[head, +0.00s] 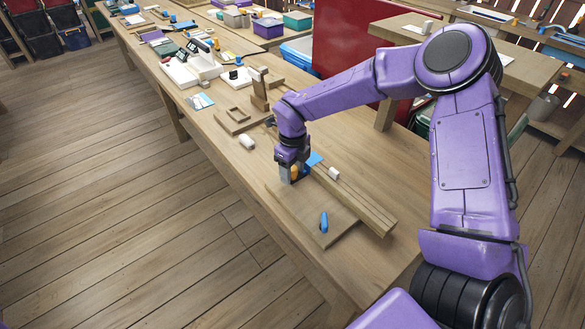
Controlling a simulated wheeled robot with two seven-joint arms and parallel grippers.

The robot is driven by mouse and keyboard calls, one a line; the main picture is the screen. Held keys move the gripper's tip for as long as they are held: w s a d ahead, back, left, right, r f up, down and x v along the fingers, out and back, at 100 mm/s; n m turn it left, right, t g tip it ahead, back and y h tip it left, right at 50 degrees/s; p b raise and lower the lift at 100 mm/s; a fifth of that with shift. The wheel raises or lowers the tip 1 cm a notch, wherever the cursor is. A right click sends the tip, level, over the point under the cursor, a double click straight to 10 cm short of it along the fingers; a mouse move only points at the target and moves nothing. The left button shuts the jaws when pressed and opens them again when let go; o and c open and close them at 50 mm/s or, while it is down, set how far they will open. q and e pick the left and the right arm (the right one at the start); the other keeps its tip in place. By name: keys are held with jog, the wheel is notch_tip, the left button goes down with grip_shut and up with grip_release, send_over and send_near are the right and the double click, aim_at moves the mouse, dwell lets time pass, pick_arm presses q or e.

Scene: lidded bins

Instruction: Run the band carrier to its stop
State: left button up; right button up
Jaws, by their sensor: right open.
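A flat wooden board (300,215) lies on the bench, with a long wooden rail (355,200) along its right side. My right gripper (294,174) is over the far end of the board, pointing down, with open jaws. A small orange-yellow piece (295,171) shows between its fingers; it may be part of the band carrier, but most of it is hidden. Whether the fingers touch it I cannot tell. A blue piece (314,159) shows just behind the gripper. A small blue upright piece (323,222) stands near the board's near end. My left gripper is not in view.
A white cylinder (334,173) lies by the rail and another (247,142) lies left of the gripper. A wooden frame (237,115) with a post stands farther back. White devices (203,68) and bins fill the far bench. The bench's left edge is close to the board.

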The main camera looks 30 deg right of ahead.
jog(key=shift+c, duration=0.3)
grip_shut()
jog(key=shift+s+a+b, duration=0.2)
jog(key=shift+a+b, duration=0.2)
jog(key=shift+a, duration=1.85)
jog(key=shift+d, duration=0.1)
jog(key=shift+o, duration=0.3)
grip_release()
notch_tip(320, 180, up, 11)
jog(key=shift+f, duration=0.2)
